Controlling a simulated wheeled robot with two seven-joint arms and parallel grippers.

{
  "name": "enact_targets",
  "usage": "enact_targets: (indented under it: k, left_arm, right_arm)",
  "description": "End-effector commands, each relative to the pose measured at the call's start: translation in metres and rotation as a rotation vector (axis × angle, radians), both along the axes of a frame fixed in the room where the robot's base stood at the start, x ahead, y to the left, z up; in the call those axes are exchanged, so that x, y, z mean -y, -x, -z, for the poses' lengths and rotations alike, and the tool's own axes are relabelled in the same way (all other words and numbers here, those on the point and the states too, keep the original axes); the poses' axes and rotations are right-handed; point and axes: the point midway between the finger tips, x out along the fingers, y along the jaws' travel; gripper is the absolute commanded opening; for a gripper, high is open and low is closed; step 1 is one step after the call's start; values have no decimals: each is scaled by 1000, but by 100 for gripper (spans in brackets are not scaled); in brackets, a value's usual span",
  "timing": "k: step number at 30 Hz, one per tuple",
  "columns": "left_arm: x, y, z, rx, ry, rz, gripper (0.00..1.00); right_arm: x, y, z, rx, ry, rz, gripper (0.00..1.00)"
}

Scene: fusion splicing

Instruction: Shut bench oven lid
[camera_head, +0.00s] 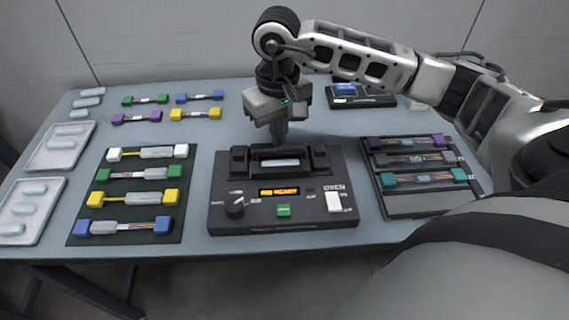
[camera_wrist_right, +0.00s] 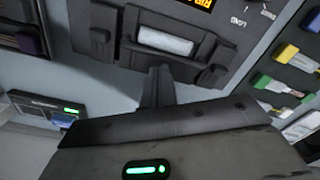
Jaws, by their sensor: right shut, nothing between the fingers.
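The bench oven (camera_head: 283,215), a dark box with a lit orange display, a knob, a green button and a white switch, sits mid-table. A pale sleeve (camera_head: 280,163) shows uncovered in its chamber, also in the right wrist view (camera_wrist_right: 165,41). The dark lid (camera_head: 262,153) appears raised along the back of the chamber, between two dark blocks. My right gripper (camera_head: 281,143) points down just behind the lid, fingers shut and empty. In the right wrist view its fingers (camera_wrist_right: 158,75) reach the lid's rear edge; I cannot tell whether they touch. My left gripper is not in view.
A dark mat (camera_head: 113,232) with several coloured-connector splices lies left of the oven. A dark rack (camera_head: 428,205) with splices stands to the right. Behind it is a device with a green light (camera_head: 375,100). White trays (camera_head: 38,165) and loose coloured pieces lie at the left.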

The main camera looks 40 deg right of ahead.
Motion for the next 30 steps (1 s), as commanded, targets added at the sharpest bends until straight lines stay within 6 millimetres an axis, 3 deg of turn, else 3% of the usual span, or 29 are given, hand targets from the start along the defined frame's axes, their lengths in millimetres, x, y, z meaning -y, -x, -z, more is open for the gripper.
enact_targets:
  k: [24,30]
  left_arm:
    - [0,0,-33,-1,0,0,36]
    - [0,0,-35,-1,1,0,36]
  right_arm:
    - [6,-10,-65,2,0,0,0]
    - [6,-11,-71,1,-1,-1,0]
